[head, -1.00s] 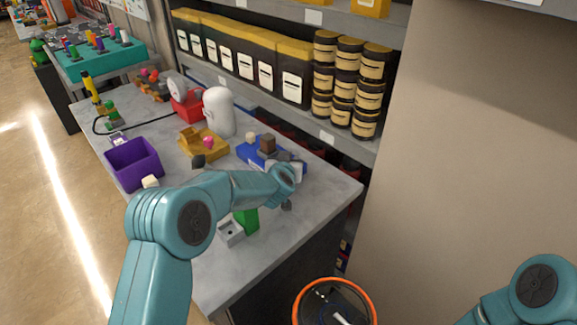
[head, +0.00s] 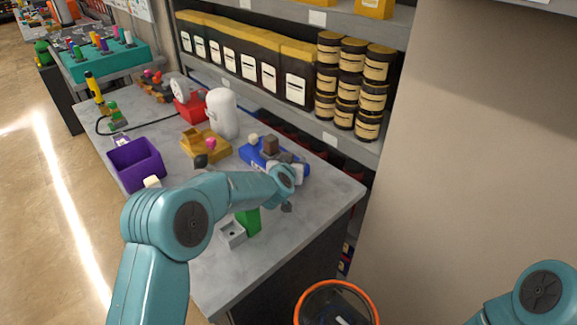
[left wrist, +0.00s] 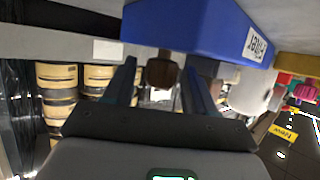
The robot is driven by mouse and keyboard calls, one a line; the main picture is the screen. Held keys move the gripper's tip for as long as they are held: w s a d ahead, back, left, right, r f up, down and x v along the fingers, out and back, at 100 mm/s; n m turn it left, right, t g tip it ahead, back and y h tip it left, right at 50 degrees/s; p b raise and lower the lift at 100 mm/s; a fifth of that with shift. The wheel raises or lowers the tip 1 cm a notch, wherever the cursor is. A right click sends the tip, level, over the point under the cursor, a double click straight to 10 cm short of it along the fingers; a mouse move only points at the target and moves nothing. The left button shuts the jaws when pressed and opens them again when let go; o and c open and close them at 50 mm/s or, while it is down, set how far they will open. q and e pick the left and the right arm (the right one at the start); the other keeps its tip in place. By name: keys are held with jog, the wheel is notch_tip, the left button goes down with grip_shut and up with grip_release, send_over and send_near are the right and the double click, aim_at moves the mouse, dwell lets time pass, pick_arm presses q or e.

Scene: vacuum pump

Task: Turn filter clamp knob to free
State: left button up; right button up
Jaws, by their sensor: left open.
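The blue filter fixture (head: 250,154) stands on the grey bench, with a brown clamp knob (head: 270,145) on top. In the left wrist view the fixture (left wrist: 200,28) appears upside down, with a white label on its side. The brown knob (left wrist: 161,70) shows there between the two fingers of my left gripper (left wrist: 160,78). That gripper is open, with space beside the knob; I cannot tell whether either finger touches it. In the head view my left wrist partly hides the fixture's near side. My right gripper is out of view.
A purple bin (head: 136,165), a yellow tray (head: 207,147), a white rounded vessel (head: 222,114) and a green block (head: 248,221) stand on the bench. Shelves with black-and-yellow jars (head: 345,85) rise behind. An orange-rimmed round container (head: 337,287) is below the bench's right end.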

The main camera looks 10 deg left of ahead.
pick_arm(q)
jog(key=b+v, duration=0.1)
jog(key=v, duration=1.5)
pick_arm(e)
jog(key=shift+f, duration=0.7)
pick_arm(q)
jog(key=shift+s+d+r, duration=0.1)
